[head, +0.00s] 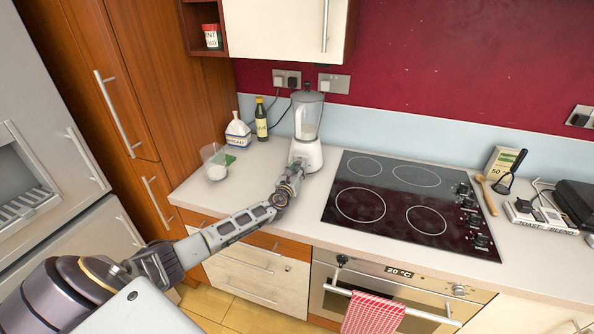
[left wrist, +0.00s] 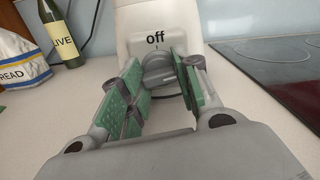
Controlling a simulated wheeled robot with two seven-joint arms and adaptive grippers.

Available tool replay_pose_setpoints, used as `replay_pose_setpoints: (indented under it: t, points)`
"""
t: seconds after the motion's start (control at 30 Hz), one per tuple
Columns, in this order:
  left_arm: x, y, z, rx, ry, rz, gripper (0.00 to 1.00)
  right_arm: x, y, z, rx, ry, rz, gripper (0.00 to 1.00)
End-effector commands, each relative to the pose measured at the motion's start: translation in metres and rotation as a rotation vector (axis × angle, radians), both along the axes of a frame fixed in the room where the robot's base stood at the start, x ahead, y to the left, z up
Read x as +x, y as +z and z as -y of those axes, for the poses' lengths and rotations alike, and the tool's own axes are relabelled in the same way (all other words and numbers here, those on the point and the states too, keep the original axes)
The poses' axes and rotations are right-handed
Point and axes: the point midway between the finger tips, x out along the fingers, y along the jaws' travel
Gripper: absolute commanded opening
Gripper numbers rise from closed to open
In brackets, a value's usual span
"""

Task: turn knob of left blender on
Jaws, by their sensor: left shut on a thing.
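One blender (head: 308,154) stands on the counter left of the hob, with a white base and a clear jug holding something whitish. In the left wrist view its base (left wrist: 185,22) carries the word "off" above a grey round knob (left wrist: 156,62). My left gripper (head: 293,171) is at the front of the base. In the left wrist view its green-padded fingers (left wrist: 160,75) are closed on the knob from both sides. The fingers hide part of the knob, and its pointer cannot be made out clearly. My right gripper is not in view.
A dark bottle (head: 261,119) and a bread bag (head: 237,131) stand left of the blender.

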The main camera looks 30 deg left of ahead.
Motion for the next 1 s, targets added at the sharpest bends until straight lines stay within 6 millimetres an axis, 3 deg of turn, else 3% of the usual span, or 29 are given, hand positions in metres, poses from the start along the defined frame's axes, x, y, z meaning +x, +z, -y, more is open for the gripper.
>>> replay_pose_setpoints:
  t: [0.27, 0.3, 0.47, 1.0]
  points:
    - [-0.0003, -0.0008, -0.0004, 0.005, 0.0, -0.001, 0.08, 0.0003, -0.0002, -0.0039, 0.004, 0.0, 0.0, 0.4]
    - [-0.0003, -0.0008, -0.0004, 0.005, 0.0, -0.001, 0.33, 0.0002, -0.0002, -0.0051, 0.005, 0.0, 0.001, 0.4]
    - [-0.0002, -0.0006, -0.0004, 0.004, 0.0, -0.001, 0.54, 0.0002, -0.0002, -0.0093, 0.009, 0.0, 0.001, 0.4]
    - [-0.0046, -0.0006, 0.0003, 0.002, 0.001, -0.001, 0.54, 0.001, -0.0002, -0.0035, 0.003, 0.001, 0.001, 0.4]
